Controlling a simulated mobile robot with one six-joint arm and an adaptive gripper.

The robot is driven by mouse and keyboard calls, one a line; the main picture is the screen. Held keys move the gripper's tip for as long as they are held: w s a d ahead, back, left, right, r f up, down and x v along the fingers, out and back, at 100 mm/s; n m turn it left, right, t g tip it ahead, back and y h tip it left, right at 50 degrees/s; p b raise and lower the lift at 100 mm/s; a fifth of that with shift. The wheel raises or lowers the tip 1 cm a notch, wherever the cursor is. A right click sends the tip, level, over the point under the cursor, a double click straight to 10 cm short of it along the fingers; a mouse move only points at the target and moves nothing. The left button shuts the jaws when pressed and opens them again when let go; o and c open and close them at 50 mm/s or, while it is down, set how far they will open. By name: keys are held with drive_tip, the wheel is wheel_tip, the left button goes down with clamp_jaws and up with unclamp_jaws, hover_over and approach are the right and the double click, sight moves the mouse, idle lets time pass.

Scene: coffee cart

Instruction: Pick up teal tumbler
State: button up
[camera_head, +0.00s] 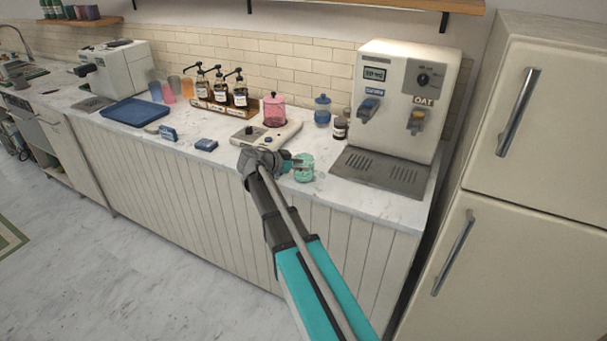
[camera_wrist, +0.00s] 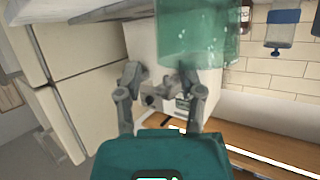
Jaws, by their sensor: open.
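The teal tumbler (camera_head: 304,168) is translucent and stands at the front edge of the counter, left of the drink dispenser. In the wrist view the tumbler (camera_wrist: 203,35) is large, cut off by the top edge, and lies above and to the right of the space between my fingers. My gripper (camera_head: 284,162) is close beside the tumbler, on its left in the head view. In the wrist view my gripper (camera_wrist: 160,88) has its two fingers apart with nothing held between them. Whether a finger touches the tumbler I cannot tell.
The white dispenser (camera_head: 402,105) with its drip tray (camera_head: 380,172) stands to the right. A scale-like device (camera_head: 262,137) bears a pink lidded canister (camera_head: 274,108) behind my gripper. A blue lidded jar (camera_head: 322,110) and a dark jar (camera_head: 340,128) stand behind the tumbler.

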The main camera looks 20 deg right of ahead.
drive_tip(key=shift+b+x, duration=0.4)
drive_tip(key=shift+x, duration=0.95)
clamp_jaws()
